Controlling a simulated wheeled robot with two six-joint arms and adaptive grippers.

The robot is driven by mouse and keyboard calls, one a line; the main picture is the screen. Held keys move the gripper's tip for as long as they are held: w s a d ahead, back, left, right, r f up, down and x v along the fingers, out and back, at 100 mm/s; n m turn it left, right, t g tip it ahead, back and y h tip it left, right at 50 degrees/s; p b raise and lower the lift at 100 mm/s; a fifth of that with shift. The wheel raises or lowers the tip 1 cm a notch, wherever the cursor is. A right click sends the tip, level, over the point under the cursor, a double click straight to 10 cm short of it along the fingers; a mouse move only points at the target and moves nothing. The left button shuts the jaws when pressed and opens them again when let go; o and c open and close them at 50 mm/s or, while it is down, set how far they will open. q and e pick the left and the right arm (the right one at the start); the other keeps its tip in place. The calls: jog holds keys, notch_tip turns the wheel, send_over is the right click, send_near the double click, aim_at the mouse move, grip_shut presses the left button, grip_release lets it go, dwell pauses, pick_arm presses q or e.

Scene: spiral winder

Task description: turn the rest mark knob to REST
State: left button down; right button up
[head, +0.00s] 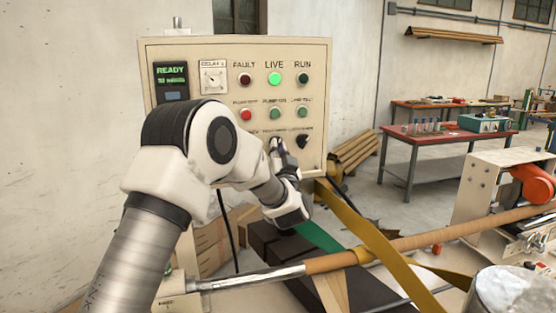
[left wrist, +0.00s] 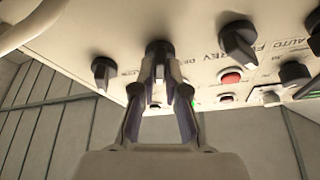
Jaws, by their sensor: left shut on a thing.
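The cream control panel (head: 312,48) stands upright against the wall, with a row of black knobs along its bottom. My left gripper (head: 276,146) reaches up to the middle of that row and is shut on a black knob there. In the left wrist view, both fingers of the left gripper (left wrist: 158,75) close around the black rest mark knob (left wrist: 158,47). The fingers cover much of the knob, so I cannot tell where its pointer stands. Its label is too small to read surely. My right gripper is not in view.
Another black knob (head: 303,141) is close to the right of the gripper. Red and green buttons sit just above, below a lit green LIVE lamp (head: 274,79). A green READY display (head: 170,81) is at upper left. A brown tube (head: 420,240) and a yellow strap (head: 365,228) run below.

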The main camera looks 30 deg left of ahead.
pick_arm(q)
jog(key=shift+w+d+n+g+y+b, duration=0.1)
jog(key=shift+n+g+y+b, duration=0.95)
jog(key=shift+n+b, duration=1.2)
jog(key=shift+w+d+n+g+y+b, duration=0.1)
jog(key=shift+n+g+y+b, duration=0.95)
jog(key=shift+n, duration=2.25)
jog(key=shift+w+n+g+y+b, duration=0.1)
jog(key=shift+n+g+y+b, duration=0.4)
jog(key=shift+n+g+b, duration=1.75)
jog(key=shift+r+n+t, duration=0.1)
jog(key=shift+n+t, duration=0.6)
jog(key=shift+t, duration=0.05)
jog(key=c, duration=1.2)
grip_release()
